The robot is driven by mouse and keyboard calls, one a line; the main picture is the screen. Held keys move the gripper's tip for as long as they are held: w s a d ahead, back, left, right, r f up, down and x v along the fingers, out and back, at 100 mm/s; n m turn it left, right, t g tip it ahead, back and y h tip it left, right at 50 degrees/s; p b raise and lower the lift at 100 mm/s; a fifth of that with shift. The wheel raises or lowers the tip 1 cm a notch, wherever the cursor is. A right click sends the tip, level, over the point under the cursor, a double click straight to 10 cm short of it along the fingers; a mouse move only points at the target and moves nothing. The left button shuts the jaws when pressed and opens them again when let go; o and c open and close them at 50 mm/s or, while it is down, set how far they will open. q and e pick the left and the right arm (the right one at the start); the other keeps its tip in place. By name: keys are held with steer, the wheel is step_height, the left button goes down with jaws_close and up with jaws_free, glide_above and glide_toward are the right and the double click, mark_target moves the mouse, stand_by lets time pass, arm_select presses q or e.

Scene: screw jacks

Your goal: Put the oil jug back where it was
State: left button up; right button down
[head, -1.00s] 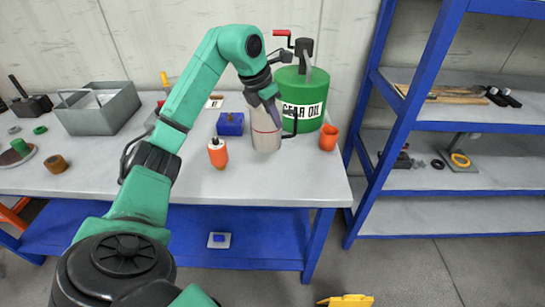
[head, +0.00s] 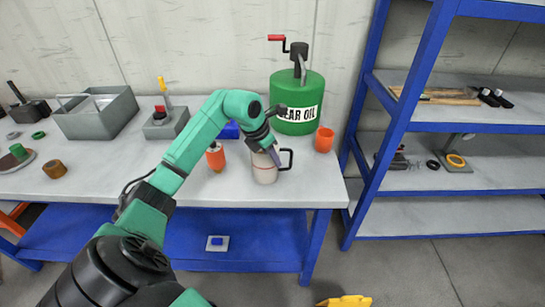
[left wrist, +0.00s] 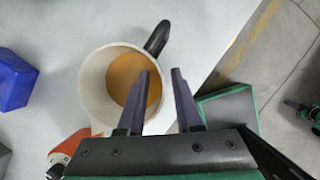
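The oil jug (head: 264,174) is off-white with a red line and a black handle. It stands upright on the bench near the front edge. In the left wrist view the jug (left wrist: 90,92) shows from above with amber oil inside. My left gripper (head: 273,152) is at its rim beside the handle. In the left wrist view my left gripper (left wrist: 162,72) has its fingers apart, one inside the mouth and one outside the wall, with a gap visible between them. My right gripper is not in view.
An orange bottle (head: 216,160) stands left of the jug, with a blue block (head: 229,131) behind it. The green gear oil drum (head: 297,88) and orange cup (head: 325,139) stand behind and right. A blue shelf rack (head: 385,145) is at right. Bench in front of the bottle is clear.

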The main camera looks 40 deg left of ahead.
arm_select(q)
steer(key=b+v, duration=0.1)
steer(key=v, duration=1.1)
steer(key=shift+s+r, duration=0.1)
